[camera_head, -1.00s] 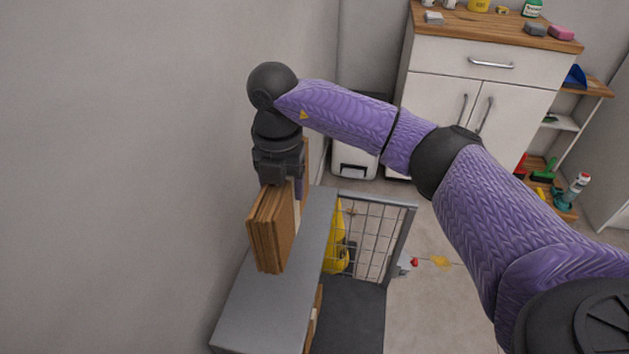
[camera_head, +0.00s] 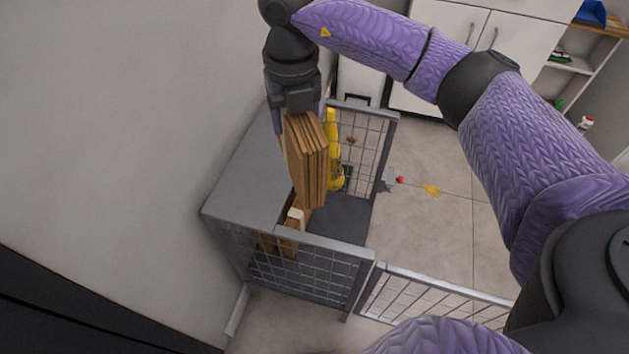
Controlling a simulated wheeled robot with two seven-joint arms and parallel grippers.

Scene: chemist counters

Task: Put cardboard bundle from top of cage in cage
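My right gripper (camera_head: 296,115) is shut on the brown cardboard bundle (camera_head: 311,165), a stack of flat sheets that hangs upright below the fingers. The cage (camera_head: 240,180) has a solid grey top over its left part, grey mesh ends and a dark floor. The bundle is at the right edge of the grey top, over the uncovered part of the cage as seen from above. I cannot tell how far its lower end is above the floor. My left gripper is not in view.
Inside the cage are a yellow object (camera_head: 334,165) and brown pieces (camera_head: 291,236) under the top's edge. A mesh gate (camera_head: 430,292) extends right from the near end. White cabinets (camera_head: 510,45) stand behind.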

